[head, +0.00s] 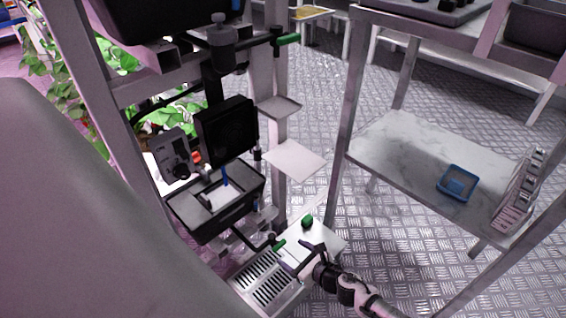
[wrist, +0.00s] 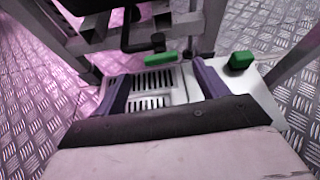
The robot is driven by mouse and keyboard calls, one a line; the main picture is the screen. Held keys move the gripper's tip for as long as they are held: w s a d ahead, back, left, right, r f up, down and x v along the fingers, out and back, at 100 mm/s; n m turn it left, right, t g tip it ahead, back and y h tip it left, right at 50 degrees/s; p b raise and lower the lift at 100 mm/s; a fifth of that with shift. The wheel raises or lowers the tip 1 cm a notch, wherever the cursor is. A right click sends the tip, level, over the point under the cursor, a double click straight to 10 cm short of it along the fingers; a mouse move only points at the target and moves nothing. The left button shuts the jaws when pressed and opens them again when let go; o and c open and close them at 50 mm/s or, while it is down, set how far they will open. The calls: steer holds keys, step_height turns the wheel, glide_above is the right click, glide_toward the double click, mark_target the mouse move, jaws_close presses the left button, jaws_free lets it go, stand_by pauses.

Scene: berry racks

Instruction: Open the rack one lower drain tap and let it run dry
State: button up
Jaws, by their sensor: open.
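The lower tap's green lever handle (head: 278,244) sits low on the rack, at the end of a dark pipe above a slotted drain grate (head: 265,288). In the wrist view the green handle (wrist: 161,58) lies level, just beyond and between my fingertips. My gripper (head: 299,254) is open and empty, close to the handle; I cannot tell whether it touches. In the wrist view my gripper (wrist: 160,70) has its two purple fingers wide apart over the grate (wrist: 155,92). Any water flow is not visible.
Another green-handled tap (head: 287,39) is higher on the rack. A green knob (head: 307,221) stands on the white plate (head: 325,242) beside the grate. A black tray (head: 215,205) hangs above left. A marble-topped shelf (head: 400,150) with a blue tray (head: 457,183) is at right.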

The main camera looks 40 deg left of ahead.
mark_target(280, 246)
steer(key=b+x, duration=0.1)
steer(key=x, duration=0.4)
steer(key=shift+a+f, duration=0.2)
steer(key=shift+a, duration=0.1)
steer(key=shift+c, duration=0.4)
steer(key=c, duration=0.9)
